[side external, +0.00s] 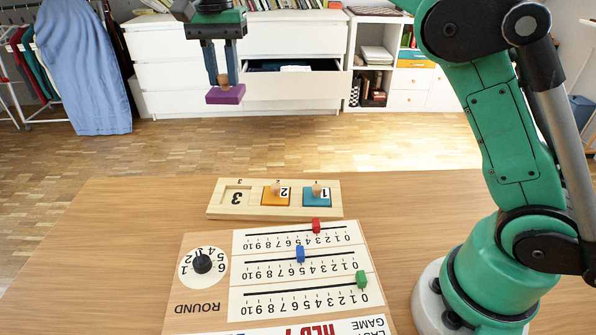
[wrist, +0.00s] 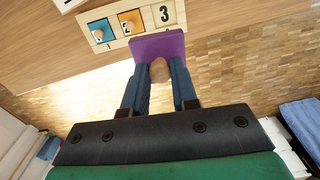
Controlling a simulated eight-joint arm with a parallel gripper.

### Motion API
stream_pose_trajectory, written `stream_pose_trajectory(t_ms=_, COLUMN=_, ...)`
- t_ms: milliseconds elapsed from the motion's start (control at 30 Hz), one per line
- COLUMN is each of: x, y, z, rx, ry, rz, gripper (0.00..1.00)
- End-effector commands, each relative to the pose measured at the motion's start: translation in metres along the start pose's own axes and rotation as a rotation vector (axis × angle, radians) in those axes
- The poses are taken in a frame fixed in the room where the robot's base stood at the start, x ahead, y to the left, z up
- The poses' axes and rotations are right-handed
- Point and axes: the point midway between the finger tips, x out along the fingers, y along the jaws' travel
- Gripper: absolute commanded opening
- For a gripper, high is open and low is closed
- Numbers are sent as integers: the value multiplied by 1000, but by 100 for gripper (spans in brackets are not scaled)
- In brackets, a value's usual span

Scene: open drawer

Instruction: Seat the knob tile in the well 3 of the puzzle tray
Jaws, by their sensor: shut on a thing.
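My gripper (side external: 222,80) is shut on the wooden knob of the purple knob tile (side external: 225,95) and holds it in the air, high above and behind the table's far edge. In the wrist view the gripper (wrist: 159,75) has its fingers on either side of the round knob, with the purple tile (wrist: 160,45) beyond them. The puzzle tray (side external: 222,212) lies on the table. Its well 3 (side external: 237,198), at the left in the side view, is empty and shows a printed 3. An orange tile (side external: 268,198) sits in well 2 and a blue tile (side external: 309,198) in well 1.
A scoring board (side external: 205,300) with a black dial (side external: 202,262) and red, blue and green sliders lies in front of the tray. The table (side external: 120,230) is bare left of the tray. A white dresser (side external: 295,35) with an open drawer stands behind.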

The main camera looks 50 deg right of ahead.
Motion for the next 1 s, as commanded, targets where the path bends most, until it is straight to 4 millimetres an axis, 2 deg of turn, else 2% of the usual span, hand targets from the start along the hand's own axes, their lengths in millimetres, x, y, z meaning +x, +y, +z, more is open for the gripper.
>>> stream_pose_trajectory(t_ms=100, x=6, y=-10, z=5, rx=-37, ry=0, rz=0, gripper=0)
stream_pose_trajectory(t_ms=267, x=24, y=-12, z=5, rx=-45, ry=0, rz=0, gripper=0)
stream_pose_trajectory(t_ms=467, x=67, y=-11, z=6, rx=-43, ry=0, rz=0, gripper=0)
stream_pose_trajectory(t_ms=800, x=150, y=-11, z=5, rx=-42, ry=0, rz=0, gripper=0)
stream_pose_trajectory(t_ms=1000, x=170, y=-11, z=5, rx=-42, ry=0, rz=0, gripper=0)
